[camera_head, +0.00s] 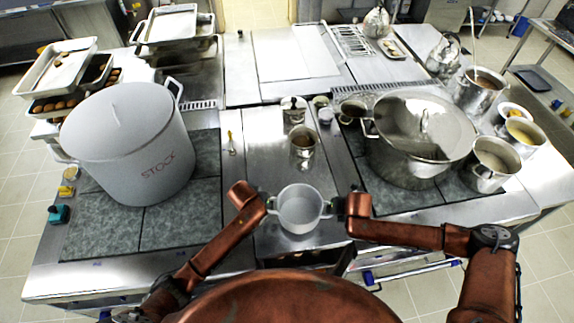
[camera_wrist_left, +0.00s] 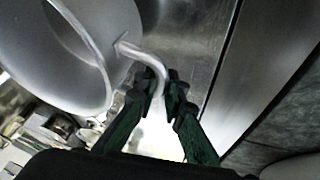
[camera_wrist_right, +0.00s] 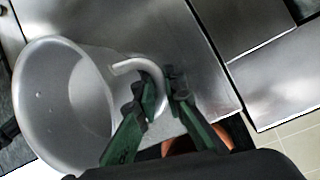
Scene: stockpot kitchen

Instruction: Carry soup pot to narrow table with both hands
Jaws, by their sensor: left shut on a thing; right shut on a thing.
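The soup pot (camera_head: 300,212) is a small light-grey pot with two side handles, upright at the front middle of the steel counter, between my two grippers. I cannot tell whether its base touches the counter. My left gripper (camera_head: 270,204) is shut on the pot's left handle; the left wrist view shows its fingers around the bent handle (camera_wrist_left: 150,66). My right gripper (camera_head: 336,206) is shut on the right handle; the right wrist view shows the handle (camera_wrist_right: 143,70) between the fingers. The pot looks empty inside. I cannot make out which surface is the narrow table.
A big white stockpot (camera_head: 130,150) stands on the left cooktop. A large steel pot (camera_head: 415,140) stands on the right cooktop, with smaller pots (camera_head: 494,165) beyond it. A steel canister (camera_head: 303,147) stands behind the soup pot. Tiled floor (camera_head: 430,292) shows at the front right.

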